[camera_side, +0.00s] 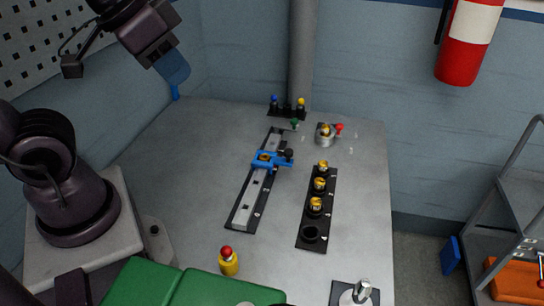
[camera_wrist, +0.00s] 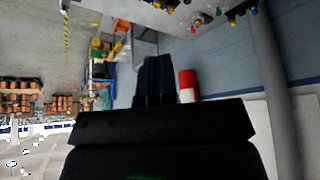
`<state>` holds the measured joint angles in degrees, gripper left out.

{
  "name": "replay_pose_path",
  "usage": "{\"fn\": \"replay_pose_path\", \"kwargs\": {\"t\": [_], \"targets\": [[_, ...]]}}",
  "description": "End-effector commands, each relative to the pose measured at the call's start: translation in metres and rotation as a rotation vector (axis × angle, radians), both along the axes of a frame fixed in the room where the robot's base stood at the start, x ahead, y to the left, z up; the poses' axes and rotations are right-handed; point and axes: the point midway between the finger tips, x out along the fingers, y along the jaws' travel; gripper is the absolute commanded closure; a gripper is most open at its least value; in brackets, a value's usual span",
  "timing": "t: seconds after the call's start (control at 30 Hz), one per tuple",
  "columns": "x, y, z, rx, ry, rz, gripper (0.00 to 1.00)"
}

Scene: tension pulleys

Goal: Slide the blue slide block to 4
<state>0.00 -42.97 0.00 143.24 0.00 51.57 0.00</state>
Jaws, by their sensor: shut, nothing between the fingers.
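The blue slide block (camera_side: 268,163) sits on a grey rail (camera_side: 249,203) with a dark base in the side view. It is in the upper half of the rail, and a dark knob (camera_side: 288,153) shows at its right side. Small marks run along the rail's right edge; I cannot read the numbers. My gripper (camera_side: 175,97) is raised at the upper left, well away from the block, with blue fingers pointing down. Its fingers (camera_wrist: 156,75) also show in the wrist view, shut and empty. The slide block is not clearly visible there.
Right of the rail stands a black strip (camera_side: 304,239) with several gold-topped pegs. A small rack (camera_side: 287,112) and a silver cylinder (camera_side: 325,139) stand behind. A yellow bottle (camera_side: 229,263) and green case (camera_side: 180,285) are in front. The table's left part is clear.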

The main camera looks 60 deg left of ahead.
Motion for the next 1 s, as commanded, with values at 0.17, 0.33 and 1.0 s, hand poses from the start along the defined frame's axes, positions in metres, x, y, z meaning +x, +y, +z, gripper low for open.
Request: {"fn": "replay_pose_path", "kwargs": {"t": [0.17,0.33,1.0], "targets": [[0.002,0.001,-0.005,-0.001,0.027,0.005,0.68],[0.02,0.006,-0.026,-0.008,0.161,0.028,0.48],[0.205,0.063,-0.156,-0.224,0.504,0.963,0.48]]}}
